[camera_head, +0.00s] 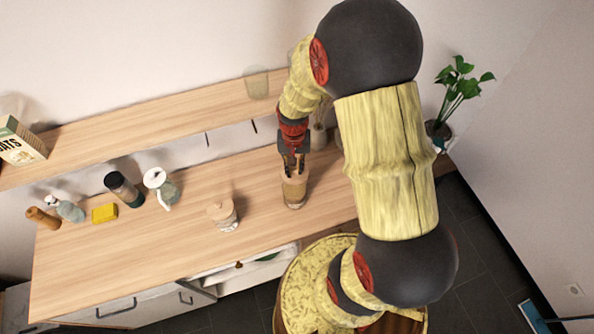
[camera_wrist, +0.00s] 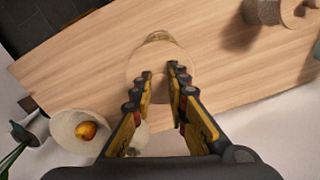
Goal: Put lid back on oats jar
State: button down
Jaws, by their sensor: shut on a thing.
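A clear jar with brownish contents, apparently the oats jar (camera_head: 294,195), stands upright on the wooden counter. My gripper (camera_head: 293,168) is directly above it, pointing down. The fingers (camera_wrist: 160,72) are shut on the round pale wooden lid (camera_wrist: 148,64), which blends with the counter in the wrist view. The lid is over the jar's mouth; I cannot tell whether it rests on the rim or hangs just above it. A bit of the jar (camera_wrist: 158,37) shows past the lid in the wrist view.
A second jar with a knobbed wooden lid (camera_head: 222,212) stands to the left. Further left are a glass dispenser (camera_head: 160,186), a dark bottle (camera_head: 122,188) and a yellow sponge (camera_head: 104,213). A bowl (camera_wrist: 75,126) holds an orange fruit. A shelf (camera_head: 150,121) runs behind.

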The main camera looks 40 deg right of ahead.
jog(key=shift+f+b, duration=2.05)
jog(key=shift+f, duration=1)
jog(key=shift+f, duration=0.15)
jog(key=c, duration=1.7)
grip_release()
jog(key=shift+o, duration=0.8)
jog(key=o, duration=0.4)
jog(key=shift+c, duration=0.2)
jog(key=shift+r+p, duration=2.4)
jog(key=shift+r, duration=1.15)
jog(key=shift+c, duration=0.7)
